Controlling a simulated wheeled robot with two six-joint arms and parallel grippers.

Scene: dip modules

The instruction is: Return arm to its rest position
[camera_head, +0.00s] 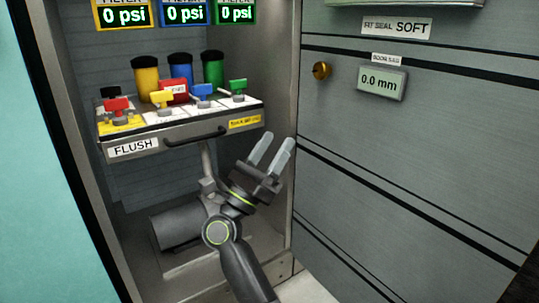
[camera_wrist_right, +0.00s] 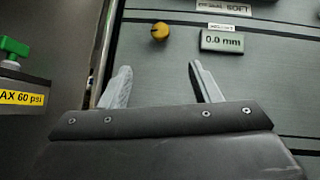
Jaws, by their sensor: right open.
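My right gripper (camera_head: 270,155) is open and empty, in front of the cabinet's opening, below and right of the FLUSH tray. In the right wrist view its two fingers (camera_wrist_right: 160,85) stand apart with nothing between them, facing the grey panel. My left gripper is not in view.
The tray (camera_head: 185,135) with a FLUSH label carries several coloured valves and has a dark handle (camera_head: 195,138). Coloured cylinders (camera_head: 180,73) stand behind the valves. The grey panel (camera_head: 420,150) on the right bears a brass knob (camera_head: 321,70) and a 0.0 mm display (camera_head: 381,82).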

